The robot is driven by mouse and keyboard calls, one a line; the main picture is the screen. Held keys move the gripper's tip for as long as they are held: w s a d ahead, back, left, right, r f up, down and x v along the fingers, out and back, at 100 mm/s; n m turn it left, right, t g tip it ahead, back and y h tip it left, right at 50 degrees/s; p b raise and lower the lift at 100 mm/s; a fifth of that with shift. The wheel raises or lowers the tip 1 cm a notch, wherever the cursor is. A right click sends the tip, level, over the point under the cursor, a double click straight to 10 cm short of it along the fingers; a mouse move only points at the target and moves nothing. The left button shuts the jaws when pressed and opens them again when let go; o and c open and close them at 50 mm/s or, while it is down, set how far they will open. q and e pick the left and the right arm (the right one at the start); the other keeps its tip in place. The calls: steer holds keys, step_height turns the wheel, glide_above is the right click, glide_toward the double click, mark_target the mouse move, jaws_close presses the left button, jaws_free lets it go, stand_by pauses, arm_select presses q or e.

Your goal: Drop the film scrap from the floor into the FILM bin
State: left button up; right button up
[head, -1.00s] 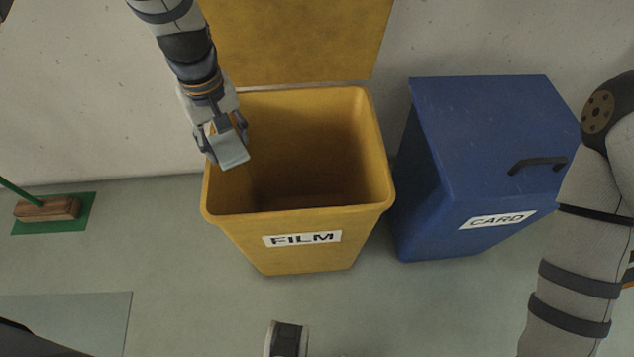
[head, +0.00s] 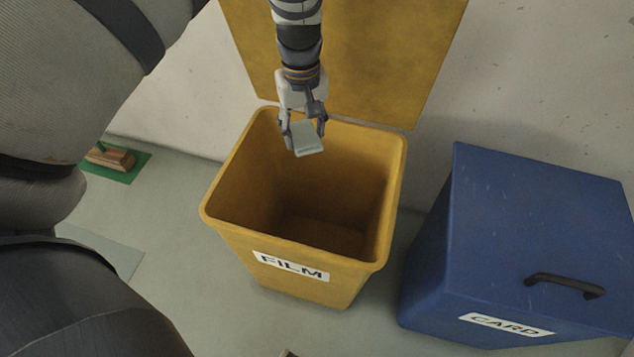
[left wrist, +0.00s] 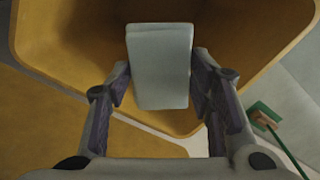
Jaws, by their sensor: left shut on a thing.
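The yellow FILM bin (head: 243,255) stands open against the wall, its lid (head: 350,50) raised behind it. My left gripper (head: 304,133) is shut on the film scrap (head: 309,140), a small pale grey-white piece. It holds the scrap over the back part of the bin's opening. In the left wrist view the scrap (left wrist: 160,70) sits between the two fingers, with the yellow bin wall (left wrist: 75,50) around and beyond it. The bin looks empty inside. My right gripper is not in view.
A blue CARD bin (head: 530,220) with a closed lid and dark handle stands to the right of the FILM bin. A pale floor panel (head: 110,250) lies at the lower left.

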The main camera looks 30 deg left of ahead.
arm_select(q)
step_height(320, 180, down, 5)
steer(key=shift+b, duration=0.65)
steer(key=shift+r, duration=0.15)
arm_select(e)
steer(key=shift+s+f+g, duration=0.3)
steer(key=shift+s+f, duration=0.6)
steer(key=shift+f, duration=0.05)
arm_select(q)
steer(key=o, duration=1)
step_height(320, 180, up, 12)
steer(key=shift+r, duration=0.1)
